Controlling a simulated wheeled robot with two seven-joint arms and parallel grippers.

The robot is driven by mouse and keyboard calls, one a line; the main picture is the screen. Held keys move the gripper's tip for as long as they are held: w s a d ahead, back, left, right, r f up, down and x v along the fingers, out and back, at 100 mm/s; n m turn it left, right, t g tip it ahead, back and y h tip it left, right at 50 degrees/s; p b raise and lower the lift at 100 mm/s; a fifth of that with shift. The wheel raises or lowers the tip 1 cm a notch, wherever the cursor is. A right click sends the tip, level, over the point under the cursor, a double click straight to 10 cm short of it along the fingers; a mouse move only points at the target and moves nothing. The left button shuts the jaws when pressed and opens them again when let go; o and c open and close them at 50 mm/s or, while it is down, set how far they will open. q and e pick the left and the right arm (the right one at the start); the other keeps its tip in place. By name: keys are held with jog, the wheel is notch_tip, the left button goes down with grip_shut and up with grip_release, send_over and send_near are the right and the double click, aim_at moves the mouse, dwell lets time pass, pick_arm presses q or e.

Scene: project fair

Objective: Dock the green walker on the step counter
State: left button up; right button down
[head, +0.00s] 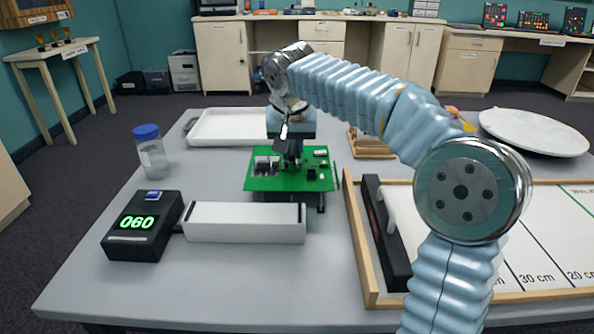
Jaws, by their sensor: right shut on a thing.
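The green walker (262,184) is a flat green board with dark parts on top and short dark legs below. My right gripper (291,160) comes down from above and is shut on it near the middle of the board. The walker is level, just behind the white block; I cannot tell whether its legs touch the table. My left gripper is out of view.
A blue-capped bottle (152,155) stands at the left and a white tray (228,127) lies behind. A wood-framed track (362,240) with distance marks and a black bar fills the right. A white round plate (535,132) is at the back right. The front table area is clear.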

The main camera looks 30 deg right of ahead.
jog(key=shift+r, duration=0.1)
dwell(0.8)
jog(key=shift+r, duration=0.5)
notch_tip(320, 180, up, 2)
jog(key=shift+r, duration=0.1)
jog(key=s+a+r, duration=0.7)
jog(key=s+r, duration=0.2)
jog(key=s, duration=0.3)
jog(key=shift+a+r, duration=0.3)
